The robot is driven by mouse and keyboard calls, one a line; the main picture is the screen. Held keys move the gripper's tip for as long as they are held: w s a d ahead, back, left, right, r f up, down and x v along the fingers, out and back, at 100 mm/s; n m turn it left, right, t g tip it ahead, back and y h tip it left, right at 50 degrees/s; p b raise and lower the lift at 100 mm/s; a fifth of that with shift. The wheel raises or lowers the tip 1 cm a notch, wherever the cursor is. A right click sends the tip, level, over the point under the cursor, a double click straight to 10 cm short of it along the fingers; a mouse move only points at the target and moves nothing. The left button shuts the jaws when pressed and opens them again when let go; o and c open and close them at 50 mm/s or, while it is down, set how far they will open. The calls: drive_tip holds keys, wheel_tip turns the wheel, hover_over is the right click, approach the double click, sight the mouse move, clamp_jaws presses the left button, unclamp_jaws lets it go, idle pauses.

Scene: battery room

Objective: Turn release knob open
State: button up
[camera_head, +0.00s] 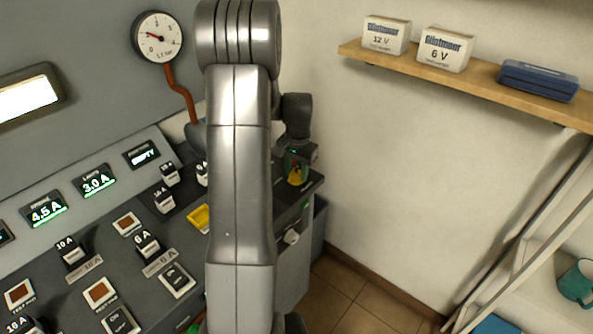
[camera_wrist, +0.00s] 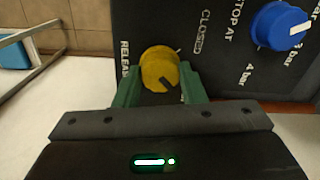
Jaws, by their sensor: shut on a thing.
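The release knob (camera_wrist: 160,68) is yellow and round with a dark pointer mark, on a black panel in the wrist view. The panel has "RELEASE" printed beside it and "CLOSED" near it. My gripper (camera_wrist: 157,82) has its green fingers on both sides of the knob, shut on it. The knob's dark mark points toward the lower right of the wrist view. In the head view the yellow knob (camera_head: 297,172) shows small at the end of my arm, and my arm hides much of the panel's right end.
A blue knob (camera_wrist: 283,25) with bar markings sits close by on the same panel. A pressure gauge (camera_head: 158,37) hangs on the wall at upper left. A wooden shelf (camera_head: 487,75) holds battery boxes and a blue case. Floor tiles show at lower right.

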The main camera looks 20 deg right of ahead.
sight(298, 173)
drive_tip(key=shift+r, duration=0.1)
drive_tip(key=o, duration=1)
wheel_tip(298, 173, up, 14)
drive_tip(key=shift+d, duration=0.15)
drive_tip(key=shift+s+f, duration=0.1)
drive_tip(key=shift+f, duration=0.15)
wheel_tip(298, 173, down, 14)
drive_tip(key=shift+r, duration=0.15)
idle(0.4)
